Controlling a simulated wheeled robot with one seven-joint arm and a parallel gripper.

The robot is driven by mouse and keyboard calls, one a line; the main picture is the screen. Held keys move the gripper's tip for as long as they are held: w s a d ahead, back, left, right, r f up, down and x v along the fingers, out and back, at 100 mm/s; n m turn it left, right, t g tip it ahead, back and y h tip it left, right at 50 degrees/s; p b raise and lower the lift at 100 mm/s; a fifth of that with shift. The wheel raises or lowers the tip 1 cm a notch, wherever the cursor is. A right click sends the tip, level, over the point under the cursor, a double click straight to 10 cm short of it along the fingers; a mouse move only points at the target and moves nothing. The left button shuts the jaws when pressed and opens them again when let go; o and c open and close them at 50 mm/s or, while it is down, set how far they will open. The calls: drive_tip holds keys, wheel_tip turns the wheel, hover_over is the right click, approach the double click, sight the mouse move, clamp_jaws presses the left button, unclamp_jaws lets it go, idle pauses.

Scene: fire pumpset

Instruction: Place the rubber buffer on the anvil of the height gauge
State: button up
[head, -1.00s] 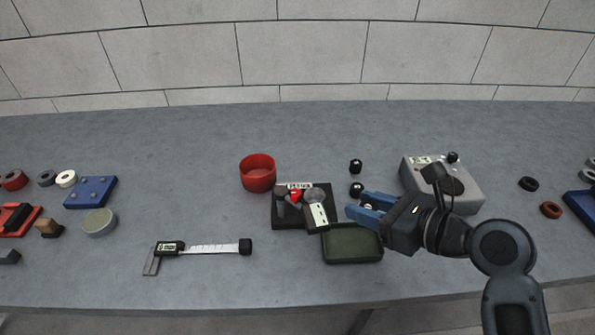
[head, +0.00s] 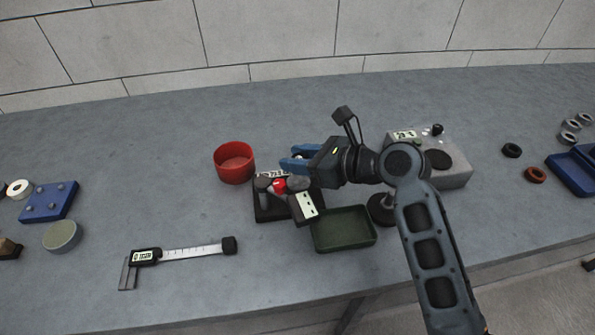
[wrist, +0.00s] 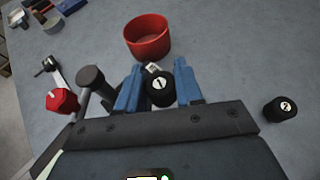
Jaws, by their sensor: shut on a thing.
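My gripper (head: 300,160) has blue fingers and is shut on a black rubber buffer with a white-marked top. The buffer (wrist: 160,86) shows upright between the fingertips in the wrist view. In the head view the arm mostly hides it. The height gauge (head: 268,212) has a black base, a grey post, a red knob and a white display. My gripper is above and behind its back right side. Its red knob (wrist: 62,101) and grey post show left of the fingers in the wrist view. I cannot make out the anvil.
A second black buffer (wrist: 280,108) stands on the table to the right. A red bowl (head: 234,163) is behind the gauge. A green tray (head: 344,229) is in front, a grey instrument (head: 450,165) to the right, and a digital caliper (head: 180,252) front left.

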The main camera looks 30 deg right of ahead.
sight(297, 181)
drive_tip(key=shift+w+f, duration=0.15)
drive_tip(key=shift+f, duration=1.95)
drive_tip(key=shift+f, duration=0.1)
drive_tip(key=o, duration=1)
drive_tip(key=shift+d+r, duration=0.1)
drive_tip(key=shift+r, duration=0.1)
drive_tip(key=v, duration=1.1)
drive_tip(key=shift+s, duration=0.45)
drive_tip(key=shift+d, duration=0.1)
